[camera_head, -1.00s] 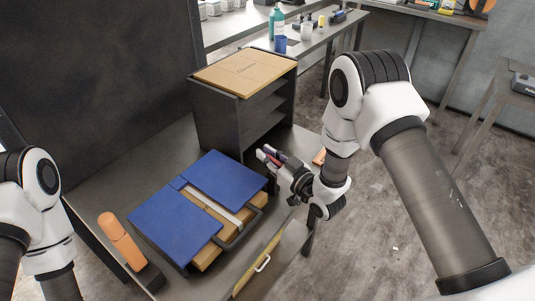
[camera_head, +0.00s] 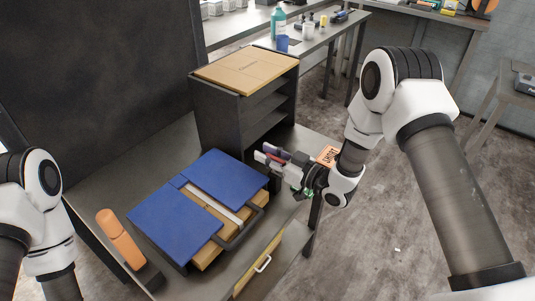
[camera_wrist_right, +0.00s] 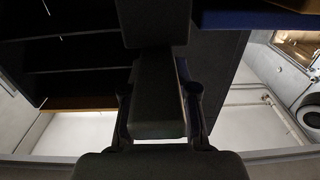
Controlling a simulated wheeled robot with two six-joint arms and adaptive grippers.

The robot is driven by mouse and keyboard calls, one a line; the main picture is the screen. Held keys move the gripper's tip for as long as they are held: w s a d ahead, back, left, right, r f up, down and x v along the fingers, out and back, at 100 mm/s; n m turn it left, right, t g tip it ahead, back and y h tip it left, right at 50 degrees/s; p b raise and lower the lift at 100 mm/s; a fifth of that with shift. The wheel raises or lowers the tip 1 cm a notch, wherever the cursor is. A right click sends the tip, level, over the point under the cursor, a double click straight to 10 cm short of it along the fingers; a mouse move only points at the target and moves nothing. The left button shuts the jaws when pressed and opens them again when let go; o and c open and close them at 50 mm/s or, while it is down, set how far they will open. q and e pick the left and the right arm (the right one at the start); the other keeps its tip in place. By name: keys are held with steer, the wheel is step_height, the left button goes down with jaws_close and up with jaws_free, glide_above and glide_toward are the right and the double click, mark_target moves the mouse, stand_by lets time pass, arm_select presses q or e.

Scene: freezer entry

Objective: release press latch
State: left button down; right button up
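The press (camera_head: 185,215) lies on the grey workbench in the head view, with blue panels, a wooden layer below and a pale strip between the panels. A dark bar handle (camera_head: 243,230) runs along its right front side. An orange grip (camera_head: 121,240) on a dark base stands at its left; I cannot tell which part is the latch. My right gripper (camera_head: 268,157) is to the right of the press, apart from it, its fingers pointing left. My left gripper is out of view.
A dark shelf unit with a wooden top (camera_head: 246,70) stands behind the press. An orange card (camera_head: 328,156) lies near the bench's right edge. A yellow drawer front with a pale pull (camera_head: 263,264) is below the front edge. Bottles (camera_head: 277,22) stand on a far table.

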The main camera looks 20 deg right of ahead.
steer(key=shift+s, duration=0.1)
steer(key=v, duration=1.2)
